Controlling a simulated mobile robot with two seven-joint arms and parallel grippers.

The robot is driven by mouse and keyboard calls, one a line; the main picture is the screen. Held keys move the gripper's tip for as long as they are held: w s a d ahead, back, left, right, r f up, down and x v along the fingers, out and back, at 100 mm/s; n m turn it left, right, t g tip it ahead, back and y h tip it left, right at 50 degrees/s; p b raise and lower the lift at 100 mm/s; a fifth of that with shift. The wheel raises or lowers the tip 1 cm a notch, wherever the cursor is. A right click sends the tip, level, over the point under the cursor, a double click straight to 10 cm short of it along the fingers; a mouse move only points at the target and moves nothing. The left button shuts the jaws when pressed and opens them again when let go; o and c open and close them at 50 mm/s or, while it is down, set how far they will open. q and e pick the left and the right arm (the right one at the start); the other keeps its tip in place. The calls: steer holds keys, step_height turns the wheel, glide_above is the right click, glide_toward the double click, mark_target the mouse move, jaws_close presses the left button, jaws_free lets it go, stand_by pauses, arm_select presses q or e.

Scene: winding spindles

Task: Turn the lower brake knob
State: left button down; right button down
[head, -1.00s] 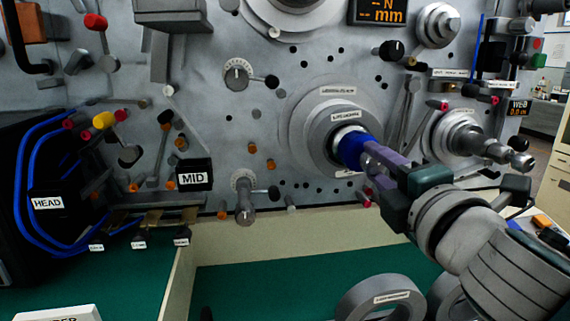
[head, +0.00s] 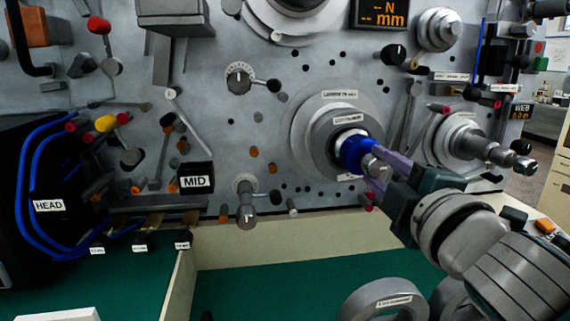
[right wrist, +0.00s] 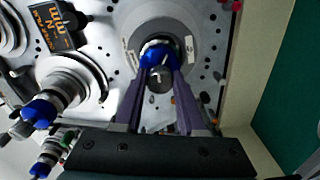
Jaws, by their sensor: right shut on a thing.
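My right gripper (head: 370,164) has its purple fingers on either side of a blue knob (head: 352,152) with a grey stub end. The knob sits at the centre of the lower round hub (head: 308,140) on the grey panel. In the right wrist view the fingertips flank the blue knob (right wrist: 158,53) and its grey stub, and the gripper is shut on it. No brake label is readable. My left gripper is out of view.
An upper dial (head: 238,76) with a black-tipped lever is on the panel. Grey rings (head: 385,300) lie on the green surface below. Several small levers and pegs stick out at the left.

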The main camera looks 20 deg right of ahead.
steer(key=c, duration=0.5)
jaws_free()
steer(key=shift+s+a+f, duration=0.1)
steer(key=shift+s, duration=0.3)
steer(key=b+v, duration=0.2)
steer(key=v, duration=0.7)
